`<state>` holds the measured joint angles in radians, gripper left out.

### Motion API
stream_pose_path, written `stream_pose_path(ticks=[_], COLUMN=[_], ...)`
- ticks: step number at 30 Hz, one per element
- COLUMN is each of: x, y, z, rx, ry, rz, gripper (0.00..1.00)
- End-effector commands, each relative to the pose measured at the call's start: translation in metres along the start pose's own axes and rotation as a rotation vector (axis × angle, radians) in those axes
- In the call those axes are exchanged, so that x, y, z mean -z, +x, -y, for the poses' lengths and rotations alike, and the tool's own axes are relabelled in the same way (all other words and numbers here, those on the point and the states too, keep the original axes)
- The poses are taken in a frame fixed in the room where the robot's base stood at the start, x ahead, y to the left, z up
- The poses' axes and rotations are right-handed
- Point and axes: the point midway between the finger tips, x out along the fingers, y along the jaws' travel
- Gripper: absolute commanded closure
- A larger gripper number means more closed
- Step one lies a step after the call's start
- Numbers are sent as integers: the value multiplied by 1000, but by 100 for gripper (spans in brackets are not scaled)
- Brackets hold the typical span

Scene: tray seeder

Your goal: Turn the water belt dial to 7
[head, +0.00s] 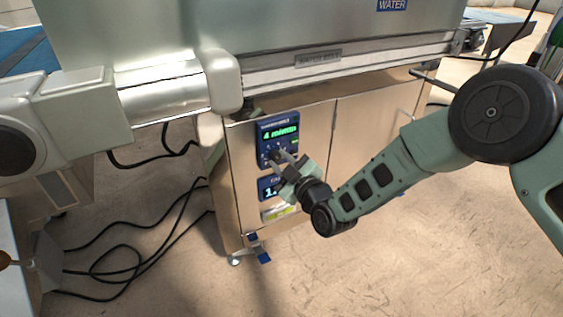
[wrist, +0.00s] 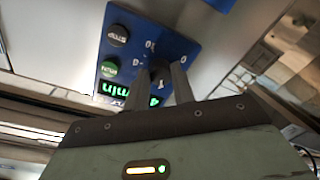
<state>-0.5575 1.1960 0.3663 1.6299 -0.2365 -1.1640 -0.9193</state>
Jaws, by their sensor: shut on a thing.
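The water belt panel (head: 264,133) is a blue box on the front of the steel cabinet. Its green display (head: 281,132) reads about 4 m/min. The dark dial (wrist: 159,70) shows in the wrist view, where the panel (wrist: 185,45) appears turned over, with white scale marks around the dial. My gripper (head: 279,157) reaches the panel from the lower right. In the wrist view my gripper (wrist: 161,78) has one finger on each side of the dial and is shut on it. The fingers hide part of the dial and scale, so its exact pointer position is unclear.
A second blue panel (head: 264,188) with a lit display sits just below, partly hidden by my gripper. The wrist view shows a black STOP button (wrist: 118,36) and a green RUN button (wrist: 109,69) near the dial. The conveyor rail (head: 345,62) overhangs the cabinet; black cables (head: 110,262) lie left.

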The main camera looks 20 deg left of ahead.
Motion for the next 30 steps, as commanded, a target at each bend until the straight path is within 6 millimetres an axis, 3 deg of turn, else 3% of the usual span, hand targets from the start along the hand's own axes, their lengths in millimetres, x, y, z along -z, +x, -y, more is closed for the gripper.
stream_pose_path(ticks=[11,30], x=[0,-1], y=[0,0], z=[1,3], rx=[-3,-26], ry=[111,688], rz=[-6,-33], gripper=[98,98])
